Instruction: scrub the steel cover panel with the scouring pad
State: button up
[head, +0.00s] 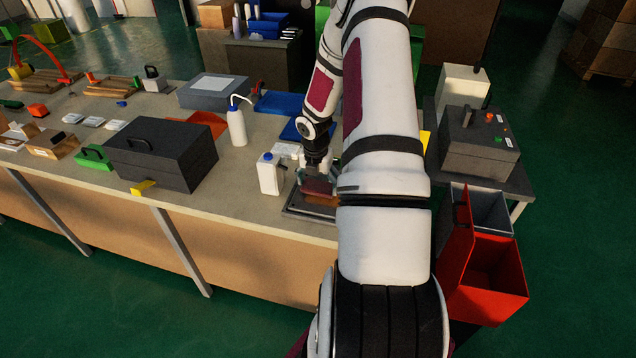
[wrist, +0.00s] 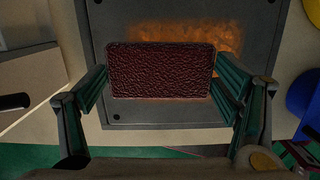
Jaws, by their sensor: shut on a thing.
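My gripper (wrist: 160,78) is shut on the scouring pad (wrist: 160,70), a dark red, rough-textured block held between its two fingers. The steel cover panel (wrist: 165,115) is a dark grey plate with small corner holes and an orange-brown stained patch. In the wrist view the pad is over the panel and hides part of the stain; I cannot tell whether it touches. In the head view my gripper (head: 318,168) is above the panel (head: 300,205) at the bench's right end, with the reddish pad (head: 318,186) below it. My arm hides the panel's right side.
A white jug (head: 270,175) stands just left of the panel, with a white squeeze bottle (head: 237,125) behind it. A dark toolbox (head: 160,155) stands further left. The bench's front edge is close to the panel. Red (head: 497,290) and grey bins stand to the right.

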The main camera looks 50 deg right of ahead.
jog(key=shift+f, duration=0.6)
dwell(0.3)
